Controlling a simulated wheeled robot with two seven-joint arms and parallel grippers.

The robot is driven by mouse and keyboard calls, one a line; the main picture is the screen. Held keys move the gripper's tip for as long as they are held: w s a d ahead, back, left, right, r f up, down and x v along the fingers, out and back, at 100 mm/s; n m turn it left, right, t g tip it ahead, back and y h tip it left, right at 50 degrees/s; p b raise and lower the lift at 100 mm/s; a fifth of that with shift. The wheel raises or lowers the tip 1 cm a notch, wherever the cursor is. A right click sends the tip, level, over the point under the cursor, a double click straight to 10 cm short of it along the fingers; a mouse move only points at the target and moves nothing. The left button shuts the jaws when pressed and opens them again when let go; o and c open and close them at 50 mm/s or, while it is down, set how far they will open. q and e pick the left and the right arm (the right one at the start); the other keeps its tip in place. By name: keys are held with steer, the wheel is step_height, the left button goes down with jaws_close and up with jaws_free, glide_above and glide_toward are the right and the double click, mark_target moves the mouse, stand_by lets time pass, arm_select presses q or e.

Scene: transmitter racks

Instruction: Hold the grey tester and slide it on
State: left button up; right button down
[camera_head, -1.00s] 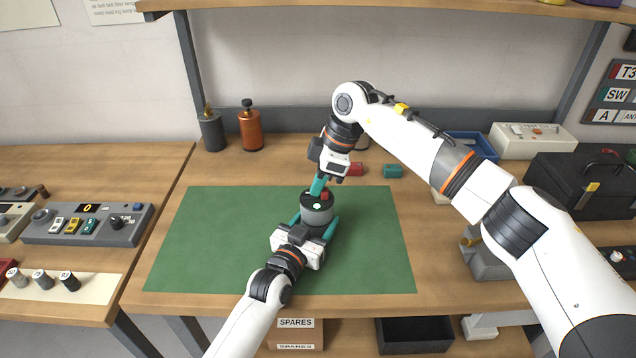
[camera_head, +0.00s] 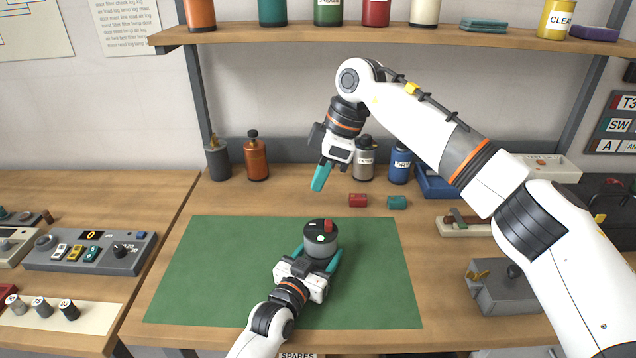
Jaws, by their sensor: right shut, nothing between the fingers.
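The grey tester (camera_head: 321,246) is a short round body with a dark top, a red part and a small lit green spot on top. It stands upright over the green mat (camera_head: 200,270). My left gripper (camera_head: 322,259) is closed around its sides, with a teal finger showing on either side. My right gripper (camera_head: 320,178) is shut and empty, above and behind the tester, its teal fingertips pointing down and clear of it.
Bottles, including an orange one (camera_head: 255,158), stand along the back. A grey box (camera_head: 500,285) sits right of the mat. The mat's left part is clear.

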arm_select(q)
steer(key=o, duration=1.3)
